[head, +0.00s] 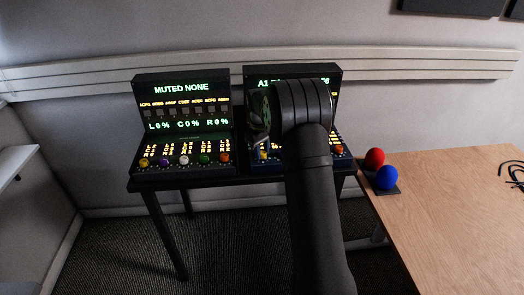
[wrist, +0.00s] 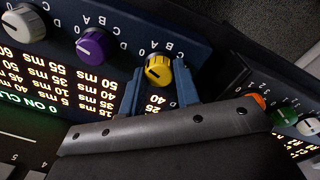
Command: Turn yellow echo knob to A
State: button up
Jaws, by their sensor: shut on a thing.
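The yellow knob (wrist: 157,70) shows in the wrist view on a dark blue panel (wrist: 200,45), with letters A to D around it and a dark pointer mark on its face. I cannot tell for sure which letter the mark points at. My gripper (wrist: 158,87) has one blue-grey finger on either side of this knob and is shut on it. In the head view my gripper (head: 261,122) is down at the right console (head: 262,72), and my arm hides much of that console, its display and most of its knobs.
Beside the yellow knob are a purple knob (wrist: 92,45) and a white knob (wrist: 23,22). Green (wrist: 285,116) and orange knobs of another panel lie at the right. The left console (head: 184,78) reads MUTED NONE. Red (head: 375,158) and blue (head: 387,176) balls sit by the wooden table (head: 450,220).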

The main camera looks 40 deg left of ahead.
jog(key=m, duration=0.6)
jog(key=shift+r, duration=0.1)
jog(key=shift+m, duration=0.4)
dwell(0.3)
jog(key=o, duration=1)
jog(key=r, duration=1.7)
jog(key=shift+s+a+r, duration=0.2)
jog(key=shift+s+a, duration=0.15)
jog(key=shift+a, duration=0.05)
jog(key=shift+f, duration=0.2)
jog(key=f, duration=1.7)
jog(key=shift+w+d+f, duration=0.1)
jog(key=shift+w+d, duration=0.25)
jog(key=shift+w, duration=0.05)
